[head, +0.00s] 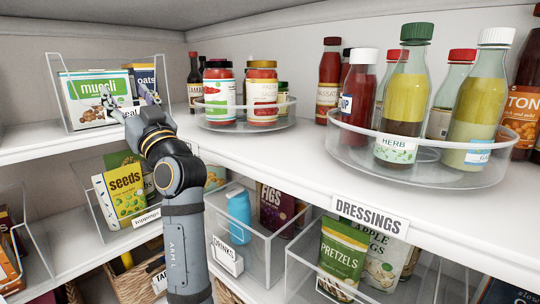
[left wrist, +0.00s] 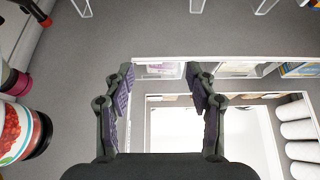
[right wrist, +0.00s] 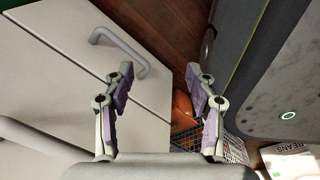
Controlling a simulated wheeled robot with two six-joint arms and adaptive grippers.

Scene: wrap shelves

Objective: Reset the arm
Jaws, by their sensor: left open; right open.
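My left gripper (head: 130,104) is raised to the upper shelf, in front of the clear bin (head: 56,88) that holds a muesli box (head: 88,92) and an oats box (head: 144,78). It covers part of the bin's label. In the left wrist view the left gripper (left wrist: 160,82) has its fingers apart with nothing between them. My right gripper (right wrist: 160,80) is out of the head view. In the right wrist view its fingers are apart and empty, above a wooden floor (right wrist: 140,22) and beside a pale cabinet front (right wrist: 60,70).
A clear turntable (head: 270,124) with jars stands right of my left arm. A larger turntable (head: 350,145) holds bottles. Clear bins (head: 270,250) fill the lower shelf. In the right wrist view, a cabinet handle (right wrist: 120,47) and wire basket (right wrist: 235,150) are close.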

